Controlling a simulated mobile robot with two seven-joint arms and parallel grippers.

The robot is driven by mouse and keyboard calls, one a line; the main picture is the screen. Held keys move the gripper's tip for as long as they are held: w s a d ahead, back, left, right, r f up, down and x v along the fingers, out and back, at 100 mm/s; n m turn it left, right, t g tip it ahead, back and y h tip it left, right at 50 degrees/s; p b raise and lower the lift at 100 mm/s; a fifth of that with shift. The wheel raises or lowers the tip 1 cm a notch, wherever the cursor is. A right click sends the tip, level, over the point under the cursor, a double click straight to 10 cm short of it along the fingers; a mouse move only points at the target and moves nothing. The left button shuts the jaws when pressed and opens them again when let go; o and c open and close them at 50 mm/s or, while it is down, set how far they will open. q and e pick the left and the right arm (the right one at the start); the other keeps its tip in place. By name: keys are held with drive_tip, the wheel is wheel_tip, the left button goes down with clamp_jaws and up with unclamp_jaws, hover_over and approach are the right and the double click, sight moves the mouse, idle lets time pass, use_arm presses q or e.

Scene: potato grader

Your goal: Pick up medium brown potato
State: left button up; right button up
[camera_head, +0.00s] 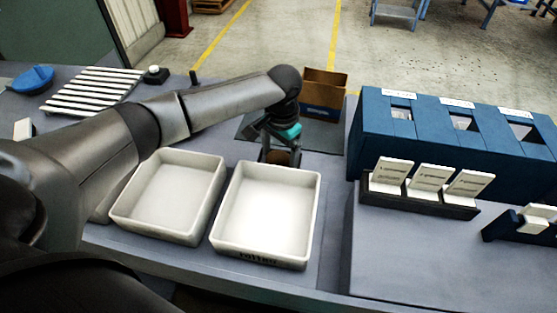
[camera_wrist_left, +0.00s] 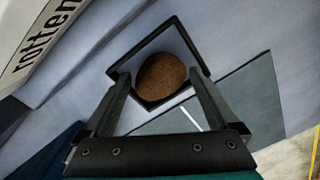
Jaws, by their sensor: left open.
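A brown potato (camera_wrist_left: 163,76) lies in a small dark square holder (camera_wrist_left: 144,49) in the left wrist view. In the head view the potato (camera_head: 279,157) shows only partly, low between the fingers, just behind the right white tray. My left gripper (camera_wrist_left: 160,78) is open, with one finger on each side of the potato. Its fingertips reach the holder's rim in the picture; I cannot tell whether they touch the potato. In the head view the left gripper (camera_head: 280,155) points down from the arm's end. My right gripper is not in view.
Two empty white trays, left (camera_head: 168,199) and right (camera_head: 266,216), stand in front; the right one's wall reads "rotten". A cardboard and blue box (camera_head: 323,97) stands behind the gripper. A blue bin unit (camera_head: 455,138) and white cards (camera_head: 429,178) are at right. A slatted rack (camera_head: 92,91) is at left.

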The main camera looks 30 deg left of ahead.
use_arm(q)
drive_tip(key=c, duration=1.2)
